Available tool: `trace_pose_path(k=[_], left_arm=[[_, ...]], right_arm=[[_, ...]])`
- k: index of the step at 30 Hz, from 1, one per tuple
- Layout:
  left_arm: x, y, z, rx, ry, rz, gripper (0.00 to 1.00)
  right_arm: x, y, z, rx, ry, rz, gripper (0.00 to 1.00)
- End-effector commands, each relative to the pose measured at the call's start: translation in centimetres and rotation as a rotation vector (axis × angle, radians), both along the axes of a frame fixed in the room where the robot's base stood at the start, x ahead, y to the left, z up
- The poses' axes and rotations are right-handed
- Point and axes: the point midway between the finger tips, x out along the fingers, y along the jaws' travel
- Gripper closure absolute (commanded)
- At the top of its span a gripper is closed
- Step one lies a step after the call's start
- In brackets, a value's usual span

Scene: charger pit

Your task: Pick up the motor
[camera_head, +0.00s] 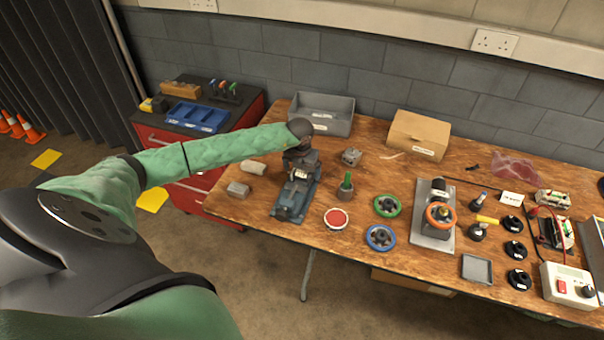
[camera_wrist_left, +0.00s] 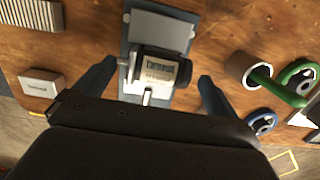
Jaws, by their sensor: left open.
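The motor (camera_wrist_left: 158,68), a short cylinder with a pale printed label and dark end, lies across a blue-grey base (camera_wrist_left: 134,35) in the left wrist view. In the head view the motor (camera_head: 300,174) shows as a pale patch under my gripper, mostly hidden, and the base (camera_head: 287,208) extends toward the table's front edge. My left gripper (camera_head: 300,165) is above the motor, pointing down. In the left wrist view its open fingers (camera_wrist_left: 157,75) stand on either side of the motor, with gaps on both sides. My right gripper is not in view.
A grey block (camera_head: 238,189) is left of the base. A grey bin (camera_head: 322,113) is behind. A red cabinet (camera_head: 180,150) adjoins the table's left.

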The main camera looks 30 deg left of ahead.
Motion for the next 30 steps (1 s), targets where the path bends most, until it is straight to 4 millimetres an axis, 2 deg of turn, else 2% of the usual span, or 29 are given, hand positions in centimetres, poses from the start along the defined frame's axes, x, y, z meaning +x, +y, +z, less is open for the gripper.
trace_pose_path(k=[9,18,30], left_arm=[[0.01,-0.04,-0.32,0.0,0.0,0.0,0.06],[0.02,-0.02,-0.29,0.0,0.0,0.0,0.64],[0.14,0.07,0.35,0.0,-0.002,0.0,0.64]], right_arm=[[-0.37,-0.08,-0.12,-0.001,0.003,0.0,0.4],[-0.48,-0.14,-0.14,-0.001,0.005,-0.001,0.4],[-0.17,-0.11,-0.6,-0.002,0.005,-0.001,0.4]])
